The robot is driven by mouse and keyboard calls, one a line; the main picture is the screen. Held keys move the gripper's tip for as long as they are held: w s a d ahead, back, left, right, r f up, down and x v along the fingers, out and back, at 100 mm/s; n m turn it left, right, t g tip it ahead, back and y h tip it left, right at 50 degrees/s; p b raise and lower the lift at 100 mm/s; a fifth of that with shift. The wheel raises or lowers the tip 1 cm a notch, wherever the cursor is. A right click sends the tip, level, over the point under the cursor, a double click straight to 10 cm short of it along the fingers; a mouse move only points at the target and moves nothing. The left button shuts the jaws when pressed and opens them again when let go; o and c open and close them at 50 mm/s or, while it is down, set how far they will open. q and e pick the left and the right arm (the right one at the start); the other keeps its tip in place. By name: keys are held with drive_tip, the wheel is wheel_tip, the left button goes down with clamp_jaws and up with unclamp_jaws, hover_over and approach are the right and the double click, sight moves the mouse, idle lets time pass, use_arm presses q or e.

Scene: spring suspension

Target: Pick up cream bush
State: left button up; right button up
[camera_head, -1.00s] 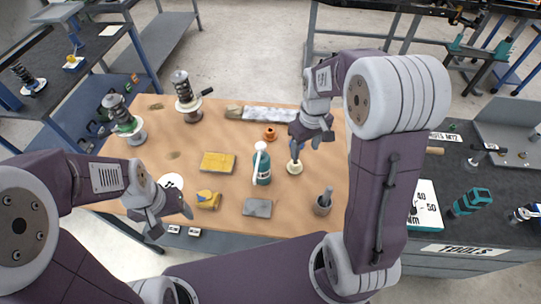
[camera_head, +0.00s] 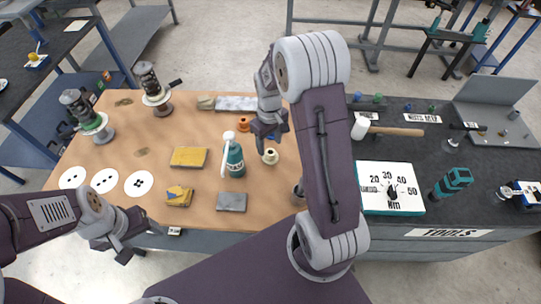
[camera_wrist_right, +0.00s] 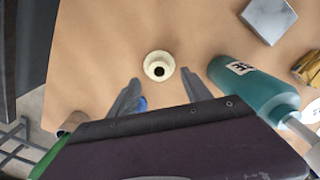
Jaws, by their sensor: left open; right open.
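The cream bush (camera_head: 270,156) is a small round collar with a dark centre hole, on the tan bench top (camera_head: 150,170). In the right wrist view the cream bush (camera_wrist_right: 159,66) lies just beyond my fingertips, in line with the gap between them. My right gripper (camera_head: 270,138) is open and empty. It hangs close behind the bush in the head view and also shows in the right wrist view (camera_wrist_right: 160,80). I cannot tell its exact height. My left gripper (camera_head: 132,248) is open and empty at the front left, off the bench's front edge.
A teal bottle (camera_head: 235,161) stands left of the bush and close to my right gripper. An orange ring (camera_head: 243,125) lies behind it. A dark tool bench with a torque dial (camera_head: 378,172) is at right.

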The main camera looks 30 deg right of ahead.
sight(270, 152)
drive_tip(key=f, duration=0.4)
drive_tip(key=shift+s+f, duration=0.15)
drive_tip(key=shift+s, duration=0.1)
drive_tip(key=shift+w+d+f, duration=0.1)
drive_tip(key=shift+f, duration=0.35)
drive_tip(key=shift+r, duration=0.1)
drive_tip(key=c, duration=1)
drive_tip(key=shift+o, duration=0.2)
drive_tip(key=shift+r, duration=0.6)
wheel_tip(270, 152, up, 3)
drive_tip(key=shift+w, duration=0.1)
drive_tip(key=s+r, duration=0.6)
drive_tip(key=s, duration=0.6)
drive_tip(key=shift+d+r, duration=0.25)
drive_tip(key=shift+r, duration=0.15)
